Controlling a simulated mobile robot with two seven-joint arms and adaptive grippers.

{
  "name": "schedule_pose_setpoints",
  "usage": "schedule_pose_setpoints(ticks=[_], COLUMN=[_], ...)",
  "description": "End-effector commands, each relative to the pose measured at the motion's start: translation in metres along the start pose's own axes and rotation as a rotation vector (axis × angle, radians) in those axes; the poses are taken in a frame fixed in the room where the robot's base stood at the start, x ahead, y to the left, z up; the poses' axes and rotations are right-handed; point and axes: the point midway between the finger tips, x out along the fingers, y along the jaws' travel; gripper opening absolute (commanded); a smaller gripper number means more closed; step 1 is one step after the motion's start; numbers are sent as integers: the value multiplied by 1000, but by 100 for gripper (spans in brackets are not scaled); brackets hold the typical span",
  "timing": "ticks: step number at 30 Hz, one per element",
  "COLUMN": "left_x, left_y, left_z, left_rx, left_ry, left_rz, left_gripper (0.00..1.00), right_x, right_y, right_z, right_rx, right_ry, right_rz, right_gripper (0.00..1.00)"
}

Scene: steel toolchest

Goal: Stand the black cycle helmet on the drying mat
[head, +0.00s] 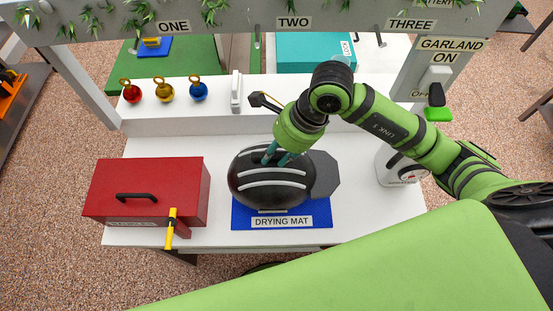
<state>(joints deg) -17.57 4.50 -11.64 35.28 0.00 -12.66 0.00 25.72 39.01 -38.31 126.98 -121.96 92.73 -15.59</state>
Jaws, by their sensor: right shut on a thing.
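The black cycle helmet (268,194), with pale stripes and a dark visor on its right, is over the blue drying mat (318,207). The helmet hides most of the mat, and I cannot tell whether it touches the mat or hangs just above it. My right gripper (277,157) comes down from above and is shut on the helmet at its top. Its fingertips are partly hidden against the helmet. My left gripper is not in view.
A red toolbox (145,185) with a yellow-handled tool (171,228) at its front stands left of the mat. Red, gold and blue baubles (165,93) sit on the shelf behind. A white container (394,166) stands right, beside my arm.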

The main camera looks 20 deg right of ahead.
Motion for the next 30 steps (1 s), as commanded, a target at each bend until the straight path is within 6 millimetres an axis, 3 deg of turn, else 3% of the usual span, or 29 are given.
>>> schedule_pose_setpoints(ticks=[10, 21, 22, 24, 30], left_x=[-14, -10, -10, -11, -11], left_y=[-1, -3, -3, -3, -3], left_z=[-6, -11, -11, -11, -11], left_rx=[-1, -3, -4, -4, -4], left_ry=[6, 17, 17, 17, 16], left_rz=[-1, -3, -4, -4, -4], left_gripper=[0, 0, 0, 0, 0], right_x=[38, 44, 45, 44, 44], right_y=[0, -1, -1, 0, 0], right_z=[-15, -18, -18, -18, -18], right_rx=[2, -2, -1, -1, -1], right_ry=[-2, -2, -1, -1, -1], right_rz=[-1, -3, -2, -2, -2], right_gripper=[0, 0, 33, 53, 53])
